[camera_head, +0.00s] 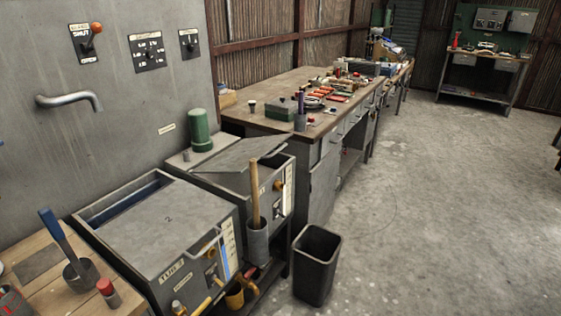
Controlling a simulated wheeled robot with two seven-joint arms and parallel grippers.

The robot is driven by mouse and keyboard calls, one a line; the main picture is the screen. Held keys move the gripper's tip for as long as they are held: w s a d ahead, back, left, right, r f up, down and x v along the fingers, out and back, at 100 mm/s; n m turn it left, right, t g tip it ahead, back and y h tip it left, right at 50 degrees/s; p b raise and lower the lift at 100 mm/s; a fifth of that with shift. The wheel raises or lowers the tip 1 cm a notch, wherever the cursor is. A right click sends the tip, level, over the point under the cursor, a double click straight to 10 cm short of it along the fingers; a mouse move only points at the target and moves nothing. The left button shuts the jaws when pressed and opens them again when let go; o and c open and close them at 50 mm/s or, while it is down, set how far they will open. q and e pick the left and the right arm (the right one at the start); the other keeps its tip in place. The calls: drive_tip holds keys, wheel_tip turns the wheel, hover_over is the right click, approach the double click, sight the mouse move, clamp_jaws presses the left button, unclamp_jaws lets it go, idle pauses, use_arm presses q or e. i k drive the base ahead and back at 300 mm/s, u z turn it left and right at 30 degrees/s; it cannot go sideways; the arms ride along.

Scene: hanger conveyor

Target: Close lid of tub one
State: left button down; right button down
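Two grey metal tubs stand side by side along the wall at lower left. The nearer tub (205,283) has a front label that seems to read "TUB 2". Its flat grey lid (165,228) covers most of the top, and a dark blue strip of the inside shows along the back and left. The farther tub (276,190) has a label too small to read surely; by elimination it seems to be tub one. Its grey lid (245,153) sits tilted, raised above the rim on the right side, with a dark gap beneath. Neither of my grippers is in view.
A wooden-handled tool stands in a grey holder (258,243) before the tubs. A black bin (317,265) stands on the floor. A green cylinder (200,131) is behind the farther tub. A spout (70,101) juts from the wall. The floor at right is clear.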

sight(236, 158)
drive_tip(key=z, duration=0.2)
drive_tip(key=i, duration=0.75)
drive_tip(key=u, duration=0.65)
drive_tip(key=i, duration=0.7)
drive_tip(key=u, duration=0.6)
